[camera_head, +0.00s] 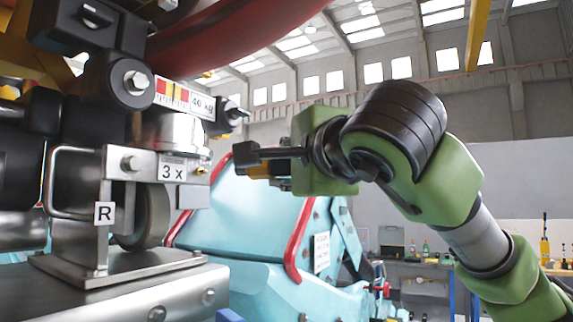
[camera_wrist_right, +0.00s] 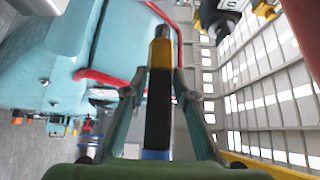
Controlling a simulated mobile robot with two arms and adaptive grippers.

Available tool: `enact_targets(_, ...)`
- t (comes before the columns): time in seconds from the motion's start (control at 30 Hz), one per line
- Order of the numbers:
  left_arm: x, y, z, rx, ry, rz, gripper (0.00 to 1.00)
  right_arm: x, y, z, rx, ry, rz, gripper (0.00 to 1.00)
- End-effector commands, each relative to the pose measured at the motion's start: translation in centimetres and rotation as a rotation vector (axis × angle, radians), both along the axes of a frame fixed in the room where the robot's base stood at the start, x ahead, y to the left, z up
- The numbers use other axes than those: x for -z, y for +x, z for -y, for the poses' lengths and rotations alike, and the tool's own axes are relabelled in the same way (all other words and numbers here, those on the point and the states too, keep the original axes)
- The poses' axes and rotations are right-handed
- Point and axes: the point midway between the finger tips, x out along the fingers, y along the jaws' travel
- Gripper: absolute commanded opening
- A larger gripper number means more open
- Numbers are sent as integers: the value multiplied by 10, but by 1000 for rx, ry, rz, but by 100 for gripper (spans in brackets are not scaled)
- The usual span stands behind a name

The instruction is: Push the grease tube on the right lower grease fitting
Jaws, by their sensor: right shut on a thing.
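My right gripper (camera_head: 272,157) is shut on the grease tube and holds it in the air, to the right of the wheel assembly. The grease tube (camera_head: 258,171) shows as an orange and dark piece, partly hidden by the gripper's dark finger. In the right wrist view the grease tube (camera_wrist_right: 159,95) is black and yellow with a narrow metal tip, between the fingers (camera_wrist_right: 162,88). A small brass nub, apparently the lower grease fitting (camera_head: 201,171), sits beside the "3 x" label. A visible gap separates it from the tube. My left gripper is out of view.
A black knob (camera_head: 236,113) juts out above the fitting. A turquoise car body with red bars (camera_head: 245,220) stands behind. A workbench (camera_head: 415,264) is far right.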

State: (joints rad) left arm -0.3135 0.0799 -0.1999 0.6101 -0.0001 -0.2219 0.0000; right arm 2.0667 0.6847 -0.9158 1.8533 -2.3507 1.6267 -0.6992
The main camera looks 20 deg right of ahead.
Motion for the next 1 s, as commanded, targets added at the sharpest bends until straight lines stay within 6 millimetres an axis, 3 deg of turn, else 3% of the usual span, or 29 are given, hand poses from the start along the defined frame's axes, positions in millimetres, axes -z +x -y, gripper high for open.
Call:
enact_targets(0.27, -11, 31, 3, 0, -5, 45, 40, -3, 21, -18, -3, 0, 3, 0)
enact_targets(0.7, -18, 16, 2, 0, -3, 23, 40, -2, 52, -42, -2, 1, 2, 0)
enact_targets(1.0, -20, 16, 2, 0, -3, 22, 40, -2, 59, -47, -1, 0, 4, 0)
